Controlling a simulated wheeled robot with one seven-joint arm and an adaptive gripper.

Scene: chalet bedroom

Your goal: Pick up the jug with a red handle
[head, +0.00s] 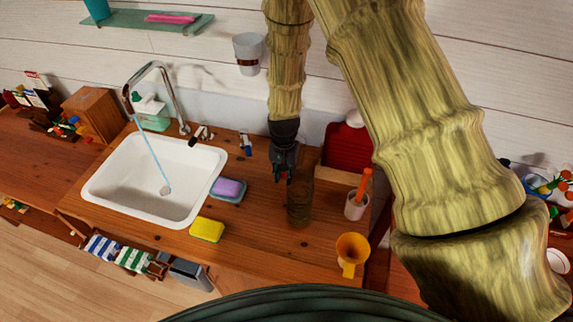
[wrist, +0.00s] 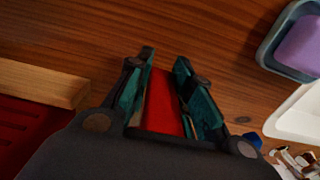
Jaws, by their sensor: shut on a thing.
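A dark, see-through jug (head: 300,205) stands upright on the wooden counter, right of the sink, in the head view. My gripper (head: 284,172) points down at its upper left side. In the wrist view my gripper (wrist: 163,88) has its two green-padded fingers on either side of a red handle (wrist: 163,105), shut on it. Only a small bit of red shows at the fingertips in the head view. The jug's body is hard to make out in the wrist view, and I cannot tell whether its base touches the counter.
A white sink (head: 155,180) with running water is left. A purple sponge (head: 229,187) on a dish and a yellow sponge (head: 207,229) lie between. A white cup (head: 355,206) with an orange-handled item and a yellow funnel (head: 352,250) stand right. A red rack (head: 346,148) is behind.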

